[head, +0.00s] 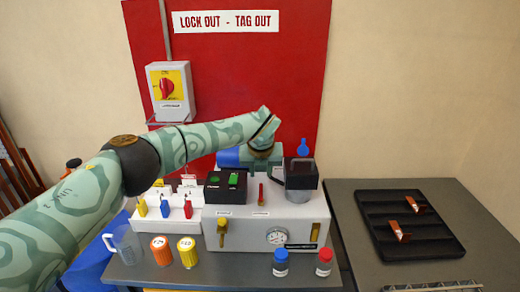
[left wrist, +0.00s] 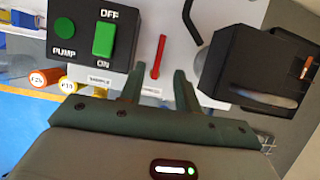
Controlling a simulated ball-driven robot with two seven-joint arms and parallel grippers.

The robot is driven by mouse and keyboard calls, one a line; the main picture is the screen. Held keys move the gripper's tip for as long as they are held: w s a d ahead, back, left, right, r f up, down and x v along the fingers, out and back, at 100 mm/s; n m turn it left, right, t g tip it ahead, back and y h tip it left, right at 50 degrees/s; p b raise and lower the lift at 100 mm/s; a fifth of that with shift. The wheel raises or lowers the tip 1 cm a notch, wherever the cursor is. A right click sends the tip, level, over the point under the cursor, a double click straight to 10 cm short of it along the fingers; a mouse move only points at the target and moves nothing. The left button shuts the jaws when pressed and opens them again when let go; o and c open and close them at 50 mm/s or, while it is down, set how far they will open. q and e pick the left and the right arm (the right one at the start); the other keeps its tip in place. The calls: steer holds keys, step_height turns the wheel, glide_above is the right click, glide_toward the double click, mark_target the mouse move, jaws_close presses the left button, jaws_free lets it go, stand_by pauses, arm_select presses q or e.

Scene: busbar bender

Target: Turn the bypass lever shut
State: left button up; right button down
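A red lever (head: 261,194) stands on top of the grey-white machine (head: 240,240), between the pump switch box and a black-topped unit. It looks like the bypass lever, but I cannot read its label. In the left wrist view the red lever (left wrist: 158,57) lies just beyond my left gripper (left wrist: 158,78), lined up with the gap between its fingers. The fingers are apart, with nothing between them. In the head view the left gripper is above and behind the lever, its fingers mostly hidden. A yellow handle (head: 222,230) is on the machine's front. My right gripper is out of view.
The switch box (left wrist: 95,38) stands left of the lever, the black-topped unit (left wrist: 258,68) right, and a dark bent rod (left wrist: 189,20) behind. A gauge (head: 277,236) is on the front. Bottles (head: 281,262), cups and a jug (head: 124,244) crowd the front; a black tray (head: 410,225) is right.

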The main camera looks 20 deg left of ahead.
arm_select(q)
steer(key=a+v, duration=0.1)
steer(key=v, duration=0.7)
steer(key=shift+d+p, duration=0.35)
steer(key=shift+d, duration=0.1)
steer(key=shift+s+f, duration=0.1)
